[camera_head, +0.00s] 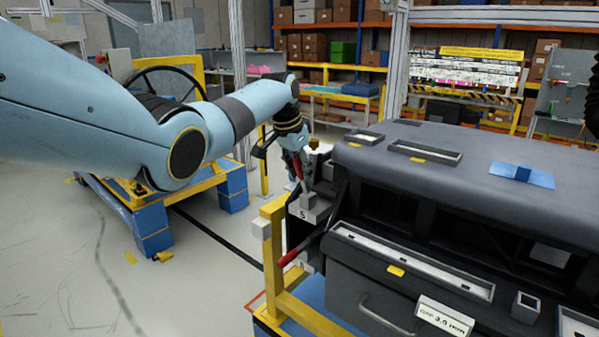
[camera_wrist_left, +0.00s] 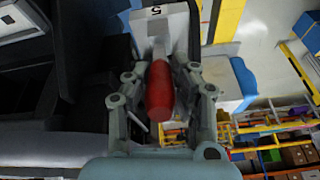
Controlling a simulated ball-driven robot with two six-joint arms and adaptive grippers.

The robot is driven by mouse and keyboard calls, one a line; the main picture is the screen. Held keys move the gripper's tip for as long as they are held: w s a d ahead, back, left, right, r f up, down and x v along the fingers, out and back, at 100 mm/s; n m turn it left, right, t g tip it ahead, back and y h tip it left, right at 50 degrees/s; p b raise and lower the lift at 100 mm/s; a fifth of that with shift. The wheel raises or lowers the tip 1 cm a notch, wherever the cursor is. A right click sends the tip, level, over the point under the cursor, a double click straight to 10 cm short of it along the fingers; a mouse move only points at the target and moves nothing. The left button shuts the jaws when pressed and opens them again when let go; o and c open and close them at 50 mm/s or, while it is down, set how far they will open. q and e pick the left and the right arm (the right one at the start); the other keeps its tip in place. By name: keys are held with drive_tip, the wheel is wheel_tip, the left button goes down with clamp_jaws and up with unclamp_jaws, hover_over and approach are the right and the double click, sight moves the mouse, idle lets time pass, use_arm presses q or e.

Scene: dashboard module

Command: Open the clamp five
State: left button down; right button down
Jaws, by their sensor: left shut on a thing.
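Clamp five (camera_head: 306,213), a grey block marked "5", is mounted at the left end of the dark dashboard module (camera_head: 470,160). Its red handle (camera_head: 298,166) stands roughly upright. In the left wrist view the red handle (camera_wrist_left: 159,92) lies between the fingers, below the plate marked "5" (camera_wrist_left: 160,14). My left gripper (camera_head: 297,158) is shut on the red handle; it also shows in the left wrist view (camera_wrist_left: 160,100). The gripper partly hides the handle in the head view. My right gripper is not in view.
A second red handle (camera_head: 289,256) sticks out lower on the module's left side. A yellow frame post (camera_head: 272,245) stands close to the clamp. Blue and yellow stands (camera_head: 150,225) are on the floor at left. Shelves with boxes (camera_head: 320,45) stand far back.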

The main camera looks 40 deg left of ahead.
use_arm(q)
drive_tip(key=shift+w+r, duration=0.15)
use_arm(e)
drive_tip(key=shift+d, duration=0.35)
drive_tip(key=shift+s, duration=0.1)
use_arm(q)
drive_tip(key=c, duration=1.1)
unclamp_jaws()
drive_tip(key=shift+w, duration=0.1)
drive_tip(key=shift+s+r, duration=0.25)
drive_tip(key=shift+r, duration=0.25)
drive_tip(key=v, duration=1)
drive_tip(key=shift+r, duration=0.35)
